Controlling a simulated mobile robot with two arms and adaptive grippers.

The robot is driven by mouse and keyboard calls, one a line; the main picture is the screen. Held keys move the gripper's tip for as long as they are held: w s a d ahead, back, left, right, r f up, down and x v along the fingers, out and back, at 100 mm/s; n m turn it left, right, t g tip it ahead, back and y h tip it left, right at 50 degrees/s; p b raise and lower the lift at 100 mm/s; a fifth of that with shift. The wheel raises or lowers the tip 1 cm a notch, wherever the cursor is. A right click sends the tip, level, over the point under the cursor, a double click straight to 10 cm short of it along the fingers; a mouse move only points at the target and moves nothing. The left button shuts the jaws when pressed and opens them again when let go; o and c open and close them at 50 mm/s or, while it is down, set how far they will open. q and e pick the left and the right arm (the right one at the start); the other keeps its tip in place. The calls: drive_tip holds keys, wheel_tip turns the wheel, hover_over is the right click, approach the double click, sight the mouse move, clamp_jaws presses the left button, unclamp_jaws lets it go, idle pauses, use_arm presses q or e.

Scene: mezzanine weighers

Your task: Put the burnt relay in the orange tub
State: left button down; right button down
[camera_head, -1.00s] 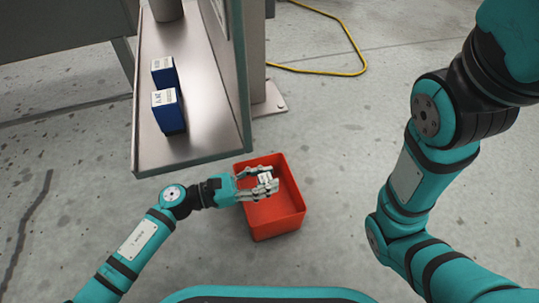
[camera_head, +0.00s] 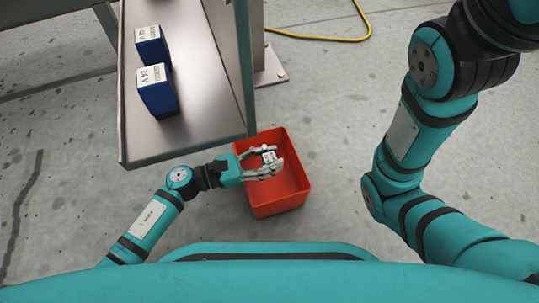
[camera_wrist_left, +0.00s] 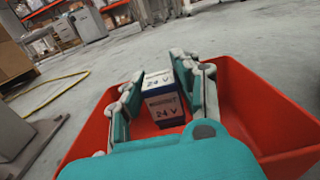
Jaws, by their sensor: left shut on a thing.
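The relay is a blue block with a white labelled top that reads 24 V. In the left wrist view the relay (camera_wrist_left: 163,98) sits upright between the fingers of my left gripper (camera_wrist_left: 165,88). In the head view the relay (camera_head: 268,157) shows as a small pale block. My left gripper (camera_head: 270,163) is shut on it, above the orange tub (camera_head: 291,199). The tub's red-orange walls (camera_wrist_left: 258,112) surround the gripper in the left wrist view. The relay's lower part is hard to make out against the tub. My right gripper is outside the views.
A metal shelf (camera_head: 190,125) stands at the left, with two blue-and-white relays (camera_head: 158,98) (camera_head: 151,50) on it. Its corner is close to the tub. A yellow cable (camera_head: 325,40) lies on the floor behind. Open concrete floor lies right of the tub.

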use_arm(q)
drive_tip(key=shift+f, duration=0.3)
drive_tip(key=c, duration=1)
unclamp_jaws()
drive_tip(key=shift+a+f, duration=0.1)
drive_tip(key=shift+f, duration=0.1)
drive_tip(key=shift+o, duration=0.2)
drive_tip(key=shift+r, duration=0.2)
drive_tip(key=r+p+v, duration=0.1)
drive_tip(key=p+v, duration=0.3)
drive_tip(key=v, duration=0.8)
drive_tip(key=shift+r, duration=0.15)
